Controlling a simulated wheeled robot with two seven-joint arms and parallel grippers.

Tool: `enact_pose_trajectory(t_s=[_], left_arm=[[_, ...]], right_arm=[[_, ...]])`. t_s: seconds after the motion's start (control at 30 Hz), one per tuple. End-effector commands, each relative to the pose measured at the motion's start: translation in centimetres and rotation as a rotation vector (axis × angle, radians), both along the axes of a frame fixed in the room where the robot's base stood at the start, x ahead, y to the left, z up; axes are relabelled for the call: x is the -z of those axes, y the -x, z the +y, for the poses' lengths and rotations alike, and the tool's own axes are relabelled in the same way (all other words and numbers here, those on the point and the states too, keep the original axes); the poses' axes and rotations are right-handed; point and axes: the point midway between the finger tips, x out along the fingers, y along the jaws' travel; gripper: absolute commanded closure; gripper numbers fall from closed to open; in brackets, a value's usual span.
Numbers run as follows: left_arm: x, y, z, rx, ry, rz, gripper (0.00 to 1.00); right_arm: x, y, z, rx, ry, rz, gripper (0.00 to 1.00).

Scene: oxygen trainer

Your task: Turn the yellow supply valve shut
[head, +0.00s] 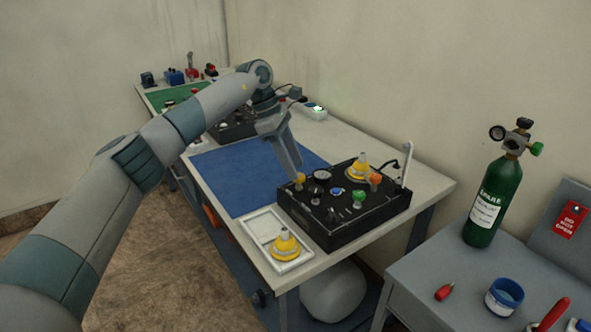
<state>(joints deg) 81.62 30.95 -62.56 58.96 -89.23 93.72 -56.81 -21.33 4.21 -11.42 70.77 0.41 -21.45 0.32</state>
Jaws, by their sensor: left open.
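The black trainer box (335,229) stands on the near end of the long white table, with several knobs and a gauge on its top. A small yellow knob (299,179), which looks like the supply valve, sits at the box's back left corner. My left gripper (294,168) comes down from above with its fingertips right at this knob. The jaws are open. I cannot tell whether the fingers straddle the knob or touch it. Its handle angle is too small to read. My right gripper is not in view.
An orange knob (375,179) and green knob (358,196) are nearby. A blue mat (240,172) lies clear. A green cylinder (492,200) stands on the grey table.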

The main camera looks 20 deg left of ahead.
Motion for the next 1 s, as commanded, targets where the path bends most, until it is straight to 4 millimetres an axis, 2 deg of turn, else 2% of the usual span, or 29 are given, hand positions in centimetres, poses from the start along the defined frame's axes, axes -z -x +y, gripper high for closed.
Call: enact_pose_trajectory(t_s=[0.13,0.27,0.6,0.8,1.0], left_arm=[[-2.3,0.0,1.0,-0.002,0.001,-0.003,0.56],[-4.7,0.1,2.0,-0.001,0.000,-0.003,0.56],[-11.0,0.4,4.5,-0.001,0.000,-0.003,0.56],[-13.2,0.5,5.5,0.000,0.000,-0.001,0.56],[-13.9,0.6,5.8,0.000,0.000,-0.001,0.56]], right_arm=[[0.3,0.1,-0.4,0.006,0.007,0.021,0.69],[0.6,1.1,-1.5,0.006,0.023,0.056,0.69],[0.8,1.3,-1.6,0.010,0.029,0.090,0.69],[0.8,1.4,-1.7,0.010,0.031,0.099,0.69],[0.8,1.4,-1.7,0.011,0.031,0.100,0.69]])
